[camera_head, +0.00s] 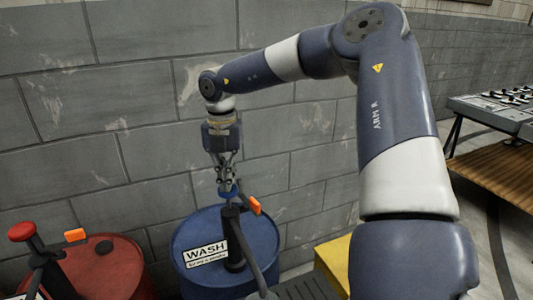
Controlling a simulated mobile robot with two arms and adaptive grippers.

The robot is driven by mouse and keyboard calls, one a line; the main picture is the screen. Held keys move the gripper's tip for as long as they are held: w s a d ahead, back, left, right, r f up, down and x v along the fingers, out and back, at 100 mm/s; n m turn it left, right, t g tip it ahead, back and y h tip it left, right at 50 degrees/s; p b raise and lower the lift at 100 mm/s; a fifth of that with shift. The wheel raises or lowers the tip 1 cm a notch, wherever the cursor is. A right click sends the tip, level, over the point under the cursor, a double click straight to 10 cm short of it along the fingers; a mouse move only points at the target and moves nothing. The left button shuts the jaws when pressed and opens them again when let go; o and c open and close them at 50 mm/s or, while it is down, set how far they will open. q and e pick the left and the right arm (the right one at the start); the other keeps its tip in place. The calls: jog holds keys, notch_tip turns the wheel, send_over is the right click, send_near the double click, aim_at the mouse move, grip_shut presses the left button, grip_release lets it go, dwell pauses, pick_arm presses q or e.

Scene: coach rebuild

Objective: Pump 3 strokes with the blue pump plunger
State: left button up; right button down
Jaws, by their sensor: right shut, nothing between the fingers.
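The blue pump plunger (229,194) stands upright on a dark pump body (232,245) on top of the blue drum (194,236), which bears a white "WASH" label. My right gripper (227,181) points straight down directly over the plunger's blue knob. Its fingers are shut with nothing between them. The fingertips are at or just above the knob; I cannot tell whether they touch. The gripper partly hides the knob's top. My left gripper is not in view.
A red drum (118,268) with a red-knobbed pump (22,231) stands at the lower left. A grey block wall (150,95) is close behind. A yellow object (336,258) is right of the blue drum; a workbench is far right.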

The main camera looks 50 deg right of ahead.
jog(key=shift+s+f+b, duration=0.15)
jog(key=shift+f+b, duration=0.9)
jog(key=shift+f, duration=0.5)
jog(key=shift+f+b, duration=0.5)
jog(key=shift+f, duration=0.05)
jog(key=shift+r, duration=0.1)
jog(key=shift+r+p, duration=0.75)
jog(key=shift+r, duration=0.45)
jog(key=shift+r+p, duration=0.45)
jog(key=shift+r, duration=0.35)
jog(key=shift+r+p, duration=0.6)
jog(key=shift+r, duration=0.45)
jog(key=shift+r+p, duration=0.5)
jog(key=shift+r, duration=0.35)
